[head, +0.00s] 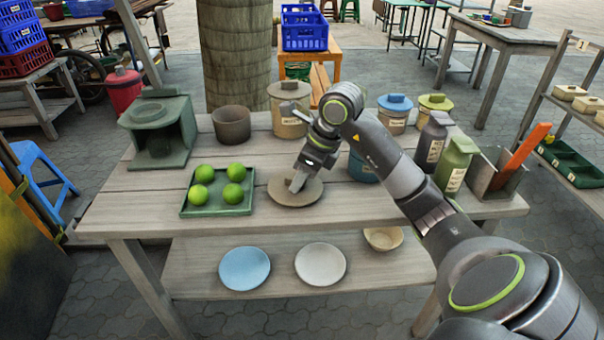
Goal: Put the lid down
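A brown round lid (311,195) lies level at the front middle of the wooden table, flat on the top or just above it; I cannot tell which. My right gripper (298,183) points down at the lid's middle, with its fingers at the lid's handle. The gripper covers the handle, so I cannot see whether the fingers are closed on it. The brown clay mortar (231,126) stands open and upright behind the lid, to its left. My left gripper is not in view.
A green tray (217,210) with several green limes sits just left of the lid. A green stove (158,130) stands at the back left. Lidded jars (290,112) line the back. Bottles (456,165) and a utensil box (495,178) fill the right end. Plates (244,268) lie on the lower shelf.

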